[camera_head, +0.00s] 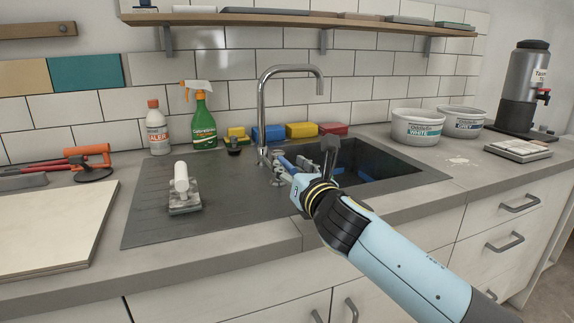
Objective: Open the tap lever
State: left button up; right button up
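The chrome tap (263,110) stands upright behind the dark sink, with its spout arching to the right. My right gripper (281,170) reaches in from the lower right and points left at the foot of the tap. Its fingers overlap the tap's base there. The tap lever is small and mostly hidden behind the gripper, so I cannot tell its position or whether the fingers touch it. I cannot tell how far apart the fingers are. No water shows under the spout. My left gripper is not in view.
The sink basin (385,165) lies right of the gripper. Coloured sponges (300,130), a green spray bottle (203,120) and a white bottle (157,130) stand behind. A float tool (185,200) rests on the drainer. Two tubs (416,130) stand right. The drainer's front is clear.

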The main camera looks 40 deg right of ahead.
jog(key=shift+x, duration=1.1)
jog(key=shift+c, duration=1.3)
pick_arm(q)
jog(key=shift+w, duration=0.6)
pick_arm(e)
grip_shut()
